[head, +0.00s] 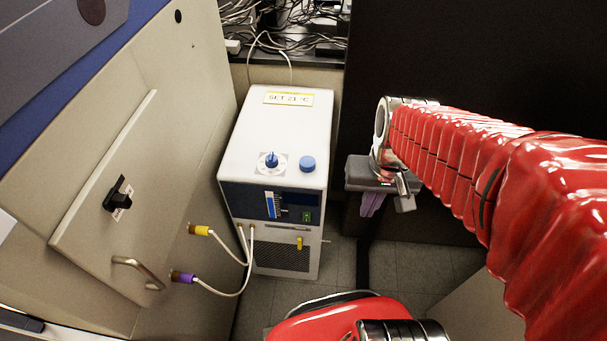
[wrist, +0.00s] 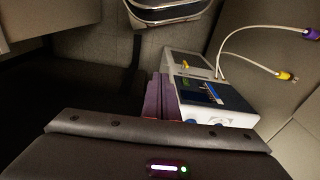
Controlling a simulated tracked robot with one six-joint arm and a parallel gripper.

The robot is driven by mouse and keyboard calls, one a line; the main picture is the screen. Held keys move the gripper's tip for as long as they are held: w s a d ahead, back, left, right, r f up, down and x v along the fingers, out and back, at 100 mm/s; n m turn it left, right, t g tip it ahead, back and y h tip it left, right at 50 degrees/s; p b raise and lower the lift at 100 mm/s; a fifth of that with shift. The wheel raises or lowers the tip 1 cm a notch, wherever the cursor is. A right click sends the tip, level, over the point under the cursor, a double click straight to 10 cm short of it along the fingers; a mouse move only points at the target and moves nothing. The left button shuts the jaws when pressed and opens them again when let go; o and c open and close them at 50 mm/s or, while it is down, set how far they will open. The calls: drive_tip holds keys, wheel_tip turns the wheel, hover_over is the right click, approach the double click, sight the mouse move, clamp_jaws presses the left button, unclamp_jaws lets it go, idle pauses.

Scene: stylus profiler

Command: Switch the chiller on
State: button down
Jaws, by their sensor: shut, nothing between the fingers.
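The chiller (head: 277,130) is a white box with a dark blue front panel, standing on the floor in the middle of the head view. A small green switch (head: 306,216) sits low on the right of that panel; its position is too small to tell. A blue pointer knob (head: 271,160) and a blue cap (head: 307,163) are on its top. My gripper (head: 372,204) has purple fingers, shut and empty, to the right of the chiller and apart from it. The fingers show in the wrist view (wrist: 158,98), with the chiller (wrist: 232,119) beside them, partly hidden by my gripper's body.
A beige cabinet with a black switch (head: 119,194) and a metal handle (head: 140,272) stands at left. Hoses with yellow (head: 200,230) and purple (head: 182,278) ends join it to the chiller. A dark panel (head: 460,60) is behind my arm. Cables tangle behind the chiller.

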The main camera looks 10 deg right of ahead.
drive_tip(key=s+a+f+m+y, duration=0.1)
drive_tip(key=s+f+m+y, duration=0.1)
drive_tip(key=f+m+y, duration=0.8)
drive_tip(key=s+a+f+m+y, duration=0.15)
drive_tip(key=f+m+y, duration=0.25)
drive_tip(key=f+m, duration=1.05)
drive_tip(key=w+d+f+m+t, duration=0.1)
drive_tip(key=w+m+t, duration=0.3)
drive_tip(key=m, duration=0.4)
drive_tip(key=w+d+f+m+t, duration=0.1)
drive_tip(key=w+f+m+t, duration=0.3)
drive_tip(key=m, duration=0.4)
drive_tip(key=shift+d+f+t, duration=0.15)
drive_tip(key=shift+d+t, duration=0.1)
drive_tip(key=shift+t, duration=0.05)
